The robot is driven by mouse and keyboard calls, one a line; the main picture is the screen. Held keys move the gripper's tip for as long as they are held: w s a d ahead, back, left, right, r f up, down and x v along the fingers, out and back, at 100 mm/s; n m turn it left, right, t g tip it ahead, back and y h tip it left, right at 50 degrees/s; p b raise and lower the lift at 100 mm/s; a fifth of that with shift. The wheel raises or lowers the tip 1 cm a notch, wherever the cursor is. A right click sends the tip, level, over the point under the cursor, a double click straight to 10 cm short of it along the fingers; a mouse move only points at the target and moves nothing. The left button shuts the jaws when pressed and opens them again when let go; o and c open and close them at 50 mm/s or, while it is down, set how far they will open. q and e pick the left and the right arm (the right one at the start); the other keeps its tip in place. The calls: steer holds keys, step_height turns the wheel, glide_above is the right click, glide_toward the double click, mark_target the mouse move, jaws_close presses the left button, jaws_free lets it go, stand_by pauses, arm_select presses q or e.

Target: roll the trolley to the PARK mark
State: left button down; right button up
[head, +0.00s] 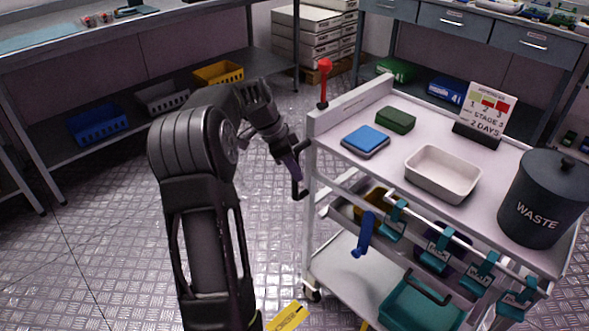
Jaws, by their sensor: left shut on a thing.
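The white trolley (343,117) stands at the right of the head view. Its black handle (298,188) is on its left end. My left gripper (293,165) is at this handle and shut on it; the fingertips are partly hidden. A yellow marking (288,316) with small dark print lies on the floor at the bottom edge, left of the trolley's near wheel (312,294). I cannot read whether it says PARK. My right gripper is not in view.
The trolley's top carries a blue box, a green box, a white tray (443,174), a stage sign and a WASTE bin (543,196). A bench (130,40) stands at the back left, drawers (447,18) at the back right. The floor (90,240) at left is clear.

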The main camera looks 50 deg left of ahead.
arm_select(q)
steer(key=shift+a, duration=0.15)
steer(key=c, duration=1.3)
jaws_free()
steer(key=p+v, duration=0.1)
steer(key=v, duration=0.6)
steer(key=shift+s+a+r, duration=0.1)
steer(key=shift+s+r, duration=0.05)
steer(key=shift+r, duration=0.2)
